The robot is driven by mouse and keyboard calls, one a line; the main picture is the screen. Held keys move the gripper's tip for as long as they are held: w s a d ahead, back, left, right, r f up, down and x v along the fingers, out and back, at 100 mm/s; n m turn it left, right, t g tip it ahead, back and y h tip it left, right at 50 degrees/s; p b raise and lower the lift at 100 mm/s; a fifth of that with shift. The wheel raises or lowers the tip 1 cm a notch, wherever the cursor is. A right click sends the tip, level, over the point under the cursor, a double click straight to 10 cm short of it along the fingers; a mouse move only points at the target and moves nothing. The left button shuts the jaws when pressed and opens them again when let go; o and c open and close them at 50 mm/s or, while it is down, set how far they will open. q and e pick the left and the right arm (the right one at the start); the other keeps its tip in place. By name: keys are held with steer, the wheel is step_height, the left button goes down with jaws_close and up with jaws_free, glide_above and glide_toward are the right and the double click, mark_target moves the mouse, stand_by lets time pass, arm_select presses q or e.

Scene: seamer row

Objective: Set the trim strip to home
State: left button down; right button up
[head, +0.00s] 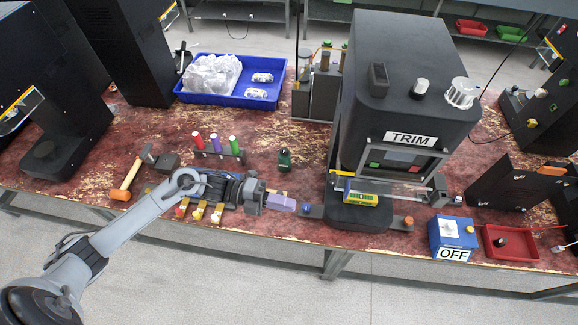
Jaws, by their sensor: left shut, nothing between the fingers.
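The black machine labelled TRIM (410,138) stands right of centre on the worn red bench. Its front has a small panel (396,160) with a green and a red patch. I cannot tell which part is the trim strip. My left gripper (290,204) reaches in from the left, shut and empty, pointing right. Its tip is close to a small dark blue-grey piece (314,212) left of the base; I cannot tell whether they touch. My right gripper is not in view.
A blue OFF box (453,232) and a red tray (486,243) stand right of the machine. A rack with red, purple and green handles (236,155), a hammer (128,181) and a blue tray (193,97) lie left. Bare bench shows around the green-topped item (284,158).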

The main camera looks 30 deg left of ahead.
arm_select(q)
steer(key=w+a+r+m+y, duration=0.1)
steer(key=w+a+r, duration=0.2)
steer(key=a, duration=0.5)
steer(key=p, duration=0.3)
glide_toward(330, 178)
steer(key=x, duration=0.7)
steer(key=shift+a+f+m+y, duration=0.1)
steer(key=shift+f+m+y, duration=0.05)
steer(key=shift+m+y, duration=0.25)
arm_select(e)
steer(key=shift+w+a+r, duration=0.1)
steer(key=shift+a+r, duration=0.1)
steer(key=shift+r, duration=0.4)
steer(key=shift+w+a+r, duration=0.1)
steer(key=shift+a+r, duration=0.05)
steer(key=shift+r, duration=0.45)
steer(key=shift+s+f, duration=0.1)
arm_select(q)
steer(key=b+x, duration=0.2)
steer(key=x, duration=0.1)
steer(key=shift+r, duration=0.25)
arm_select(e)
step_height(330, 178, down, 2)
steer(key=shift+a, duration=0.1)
arm_select(q)
steer(key=shift+s+a, duration=0.1)
